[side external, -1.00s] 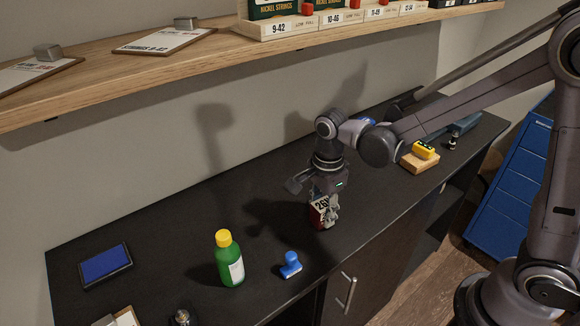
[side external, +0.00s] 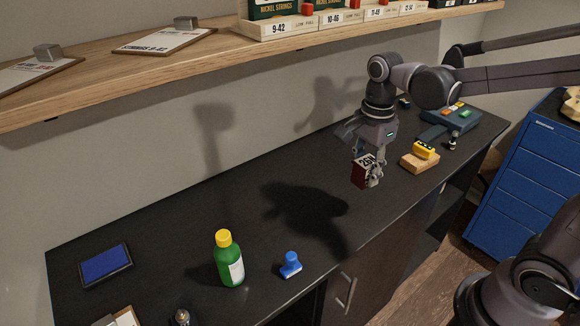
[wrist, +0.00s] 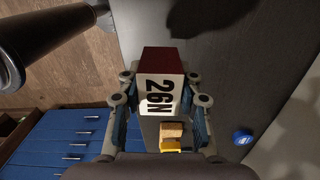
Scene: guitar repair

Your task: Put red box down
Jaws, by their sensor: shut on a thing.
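The red box (side external: 362,172), dark red with a white label, is held in my gripper (side external: 369,168) above the black counter (side external: 230,205). In the wrist view my gripper (wrist: 160,100) has a finger on each side of the red box (wrist: 163,58), and its white face reads "26N". The box's shadow and the arm's shadow fall on the counter to the left. The box appears to be clear of the counter surface.
The middle counter is clear.

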